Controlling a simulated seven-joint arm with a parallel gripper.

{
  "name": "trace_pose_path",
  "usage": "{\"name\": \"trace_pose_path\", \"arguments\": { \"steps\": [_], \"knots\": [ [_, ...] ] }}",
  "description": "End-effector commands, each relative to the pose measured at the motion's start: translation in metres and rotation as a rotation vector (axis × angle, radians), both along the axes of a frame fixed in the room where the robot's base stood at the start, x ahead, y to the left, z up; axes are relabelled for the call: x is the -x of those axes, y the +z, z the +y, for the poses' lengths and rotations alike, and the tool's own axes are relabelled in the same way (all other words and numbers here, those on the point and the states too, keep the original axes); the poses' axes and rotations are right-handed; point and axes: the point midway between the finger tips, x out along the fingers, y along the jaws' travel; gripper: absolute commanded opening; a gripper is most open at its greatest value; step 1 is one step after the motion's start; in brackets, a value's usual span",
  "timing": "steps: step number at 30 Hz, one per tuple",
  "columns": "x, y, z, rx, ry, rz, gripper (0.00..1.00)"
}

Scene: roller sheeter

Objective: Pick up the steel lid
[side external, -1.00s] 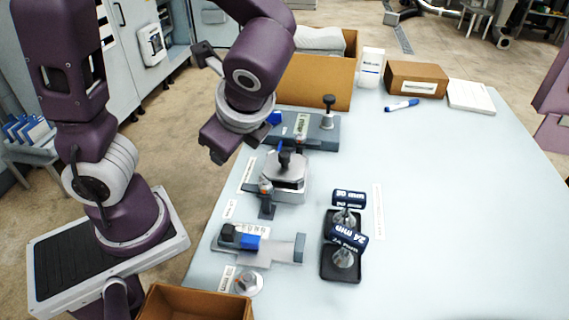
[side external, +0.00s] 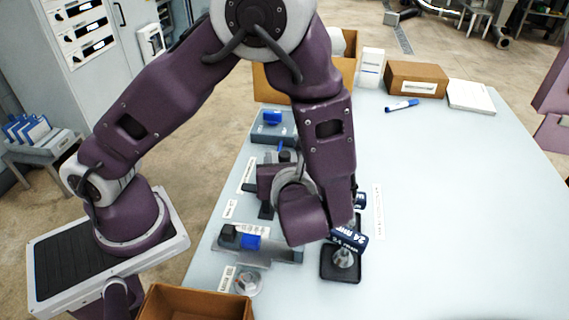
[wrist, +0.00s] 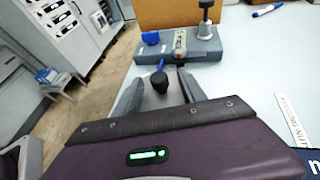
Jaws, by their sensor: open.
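The steel lid (wrist: 158,100) has a round black knob on top. In the wrist view it lies just ahead of my gripper (wrist: 159,76), with the knob between the two grey fingers. My fingers are apart, and I cannot tell whether either touches the lid. In the side view my wrist and gripper body (side external: 270,182) cover most of the lid, and only the dark top of the knob (side external: 286,156) shows beside them.
A grey-blue device (wrist: 180,46) with a blue knob and a black-topped post stands beyond the lid. A black tray (side external: 340,277) holds dark blue-labelled rollers. A flat steel fixture (side external: 285,256) and open cardboard box (side external: 200,304) are nearer.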

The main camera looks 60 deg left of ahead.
Motion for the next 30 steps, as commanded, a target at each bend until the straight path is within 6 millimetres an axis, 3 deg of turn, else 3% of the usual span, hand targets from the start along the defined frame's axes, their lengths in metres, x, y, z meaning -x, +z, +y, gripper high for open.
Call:
{"name": "trace_pose_path", "arguments": {
  "steps": [2,9,22,26,30],
  "knots": [
    [0.000,0.000,0.000,0.000,0.000,0.000,0.44],
    [0.000,0.000,0.000,0.000,0.000,-0.001,0.00],
    [0.000,0.006,0.000,0.002,0.002,-0.004,0.00],
    [0.000,0.028,0.000,0.005,0.003,-0.007,0.00],
    [0.000,0.065,-0.001,0.006,0.003,-0.009,0.00]
  ]
}}
